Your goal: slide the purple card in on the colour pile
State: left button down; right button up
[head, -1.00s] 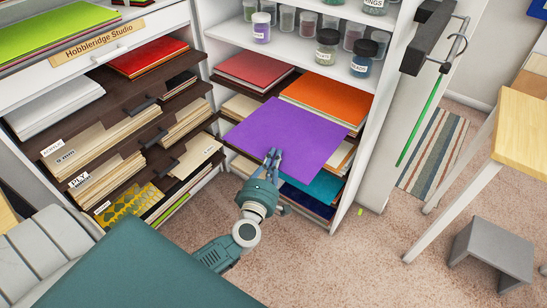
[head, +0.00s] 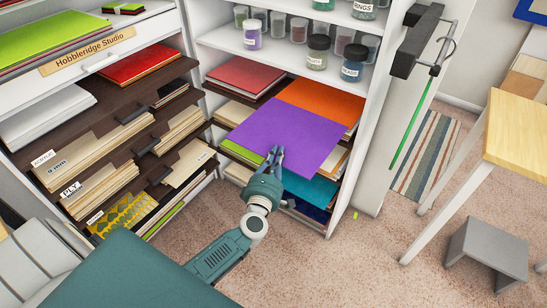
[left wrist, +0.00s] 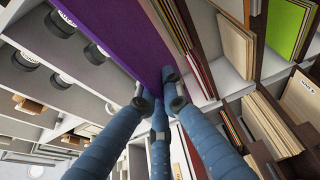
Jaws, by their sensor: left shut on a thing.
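I cannot tell whether the card touches the sheet below. My left gripper (head: 274,156) is shut on the card's front edge, with its fingers pointing into the shelf. In the left wrist view the card (left wrist: 128,38) runs away from the fingers (left wrist: 160,88). My right gripper is not in view.
A red pile (head: 245,78) lies left of the orange one. Teal sheets (head: 311,188) lie on a lower level. Jars (head: 318,52) stand on the shelf above. A dark wooden rack (head: 137,130) with boards stands left.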

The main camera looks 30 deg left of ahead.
aim_at(297, 133)
pick_arm(q)
jog(key=shift+w+d+f+b, duration=0.15)
jog(key=shift+w+b, duration=0.25)
jog(key=shift+w, duration=1.45)
jog(key=shift+w+d+f+b, duration=0.1)
jog(key=shift+w+b, duration=0.25)
jog(key=shift+w, duration=1.45)
jog(key=shift+w+d+f+b, duration=0.15)
jog(key=shift+w+b, duration=0.4)
jog(key=shift+w, duration=0.65)
jog(key=shift+w+d+b, duration=0.1)
jog(key=shift+w+b, duration=0.4)
jog(key=shift+w, duration=0.7)
jog(key=shift+w+f+b, duration=0.2)
jog(key=shift+w+b, duration=0.7)
jog(key=shift+w, duration=0.55)
jog(key=shift+w+d+f+b, duration=0.15)
jog(key=shift+w+b, duration=0.65)
jog(key=shift+w, duration=0.45)
jog(key=shift+w+b, duration=0.5)
jog(key=shift+w, duration=0.2)
jog(key=shift+w+d, duration=0.1)
jog(key=shift+w, duration=0.05)
